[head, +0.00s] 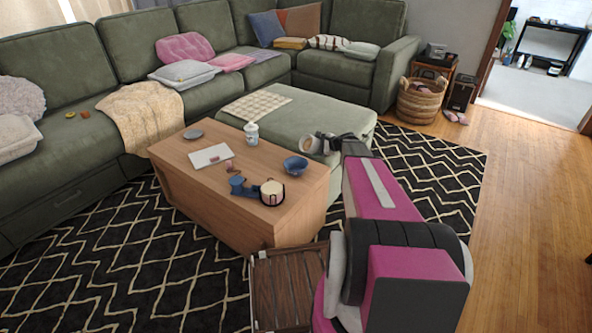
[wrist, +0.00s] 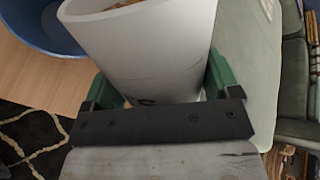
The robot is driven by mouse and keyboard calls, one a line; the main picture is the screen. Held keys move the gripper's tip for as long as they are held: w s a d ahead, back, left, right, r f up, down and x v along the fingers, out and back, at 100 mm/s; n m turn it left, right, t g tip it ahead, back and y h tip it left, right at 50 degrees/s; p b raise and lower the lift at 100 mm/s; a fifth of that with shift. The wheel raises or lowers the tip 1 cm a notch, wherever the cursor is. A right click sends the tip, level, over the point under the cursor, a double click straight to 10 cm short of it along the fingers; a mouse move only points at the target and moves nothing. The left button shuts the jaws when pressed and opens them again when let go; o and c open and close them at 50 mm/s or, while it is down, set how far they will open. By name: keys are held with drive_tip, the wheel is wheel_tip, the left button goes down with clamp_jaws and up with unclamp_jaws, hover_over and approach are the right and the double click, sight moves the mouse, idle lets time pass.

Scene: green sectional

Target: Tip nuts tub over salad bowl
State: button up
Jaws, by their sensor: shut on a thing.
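My gripper (head: 326,144) is shut on the nuts tub (head: 309,145), a pale tub held above the right end of the wooden table. In the wrist view the white tub (wrist: 145,50) stands between my green fingers (wrist: 160,92). A little brown shows inside its rim at the top edge; most of the inside is out of view. The salad bowl (head: 295,166) is blue and sits on the table just below and left of the tub. Its blue rim also shows at upper left in the wrist view (wrist: 38,30). The tub's exact tilt is hard to tell.
On the wooden table (head: 180,168) are a white lidded cup (head: 251,134), a white flat item (head: 211,155), a grey disc (head: 193,134), a blue item (head: 243,188) and a cream pot (head: 271,193). A green ottoman (head: 335,113) stands close behind.

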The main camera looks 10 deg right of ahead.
sight(318, 140)
drive_tip(key=shift+r, duration=0.4)
drive_tip(key=shift+r+n+h, duration=0.45)
drive_tip(key=shift+n+h, duration=0.15)
idle(1.8)
drive_tip(key=shift+s+a+r+n+t+h, duration=0.1)
drive_tip(key=shift+a+r+n+t+h, duration=0.15)
drive_tip(key=shift+r+n+t+h, duration=0.55)
idle(3.2)
drive_tip(key=shift+r+g, duration=0.2)
drive_tip(key=shift+g, duration=0.1)
drive_tip(key=shift+w+d+f+m+g+y, duration=0.2)
drive_tip(key=shift+d+f+m+g+y, duration=0.1)
drive_tip(key=shift+f+m+y, duration=0.4)
drive_tip(key=shift+s+m+y, duration=0.1)
drive_tip(key=shift+m+y, duration=0.2)
